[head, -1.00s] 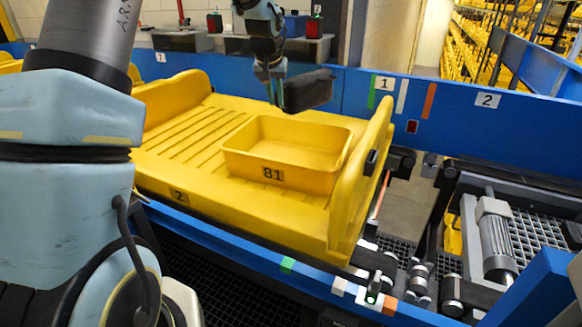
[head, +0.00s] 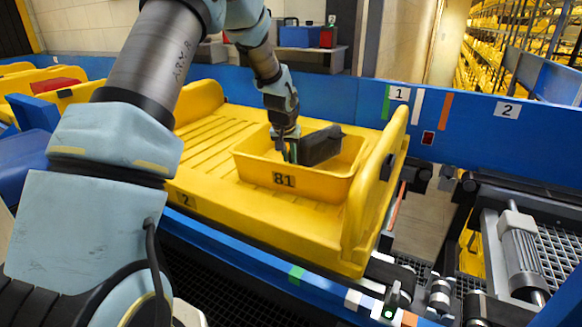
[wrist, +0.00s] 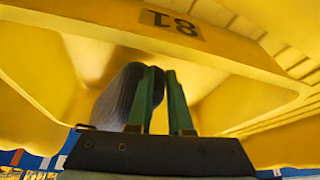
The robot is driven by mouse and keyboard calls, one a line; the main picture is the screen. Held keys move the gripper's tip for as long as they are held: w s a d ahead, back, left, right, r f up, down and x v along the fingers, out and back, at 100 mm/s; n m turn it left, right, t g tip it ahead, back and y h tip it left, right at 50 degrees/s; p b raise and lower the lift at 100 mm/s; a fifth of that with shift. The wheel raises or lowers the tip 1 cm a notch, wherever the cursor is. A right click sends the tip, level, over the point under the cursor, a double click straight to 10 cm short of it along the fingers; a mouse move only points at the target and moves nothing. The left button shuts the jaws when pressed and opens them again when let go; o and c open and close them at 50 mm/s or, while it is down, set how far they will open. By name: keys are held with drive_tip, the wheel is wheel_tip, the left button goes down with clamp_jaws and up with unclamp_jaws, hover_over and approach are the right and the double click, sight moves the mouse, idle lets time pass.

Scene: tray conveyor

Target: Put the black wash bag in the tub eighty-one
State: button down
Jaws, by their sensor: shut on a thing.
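The black wash bag (head: 320,146) is held at one end by my gripper (head: 288,152) and hangs over the yellow tub marked 81 (head: 262,174). In the head view the bag's lower part is at the height of the tub's opening; whether it touches the tub's floor I cannot tell. In the wrist view the bag (wrist: 118,95) shows at the left finger of my gripper (wrist: 163,85), with the tub's labelled wall (wrist: 90,35) above it in the picture. The tub sits on the large yellow tray (head: 215,203).
The tray's raised right end wall (head: 378,190) stands close to the tub. A blue conveyor side wall (head: 340,100) runs behind. More yellow trays are at the left, one with a red thing (head: 50,84) on it. The slatted left part of the tray is clear.

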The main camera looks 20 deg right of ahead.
drive_tip(key=shift+f+p, duration=0.55)
drive_tip(key=shift+f, duration=1.6)
drive_tip(key=c, duration=0.8)
unclamp_jaws()
drive_tip(key=shift+c, duration=0.2)
drive_tip(key=b+v, duration=0.2)
drive_tip(key=v, duration=1)
drive_tip(key=shift+b, duration=0.4)
drive_tip(key=s+a+n+y, duration=0.1)
drive_tip(key=s+a, duration=0.2)
drive_tip(key=a, duration=0.3)
drive_tip(key=s+a+n+g, duration=0.1)
drive_tip(key=s+a, duration=0.2)
drive_tip(key=a, duration=0.4)
drive_tip(key=s+a+n+y, duration=0.1)
drive_tip(key=s+a, duration=0.2)
drive_tip(key=a, duration=0.3)
drive_tip(key=s+a+n+g, duration=0.1)
drive_tip(key=s+a+n, duration=0.1)
drive_tip(key=s+a, duration=0.8)
drive_tip(key=shift+s+f, duration=0.5)
drive_tip(key=shift+s, duration=0.2)
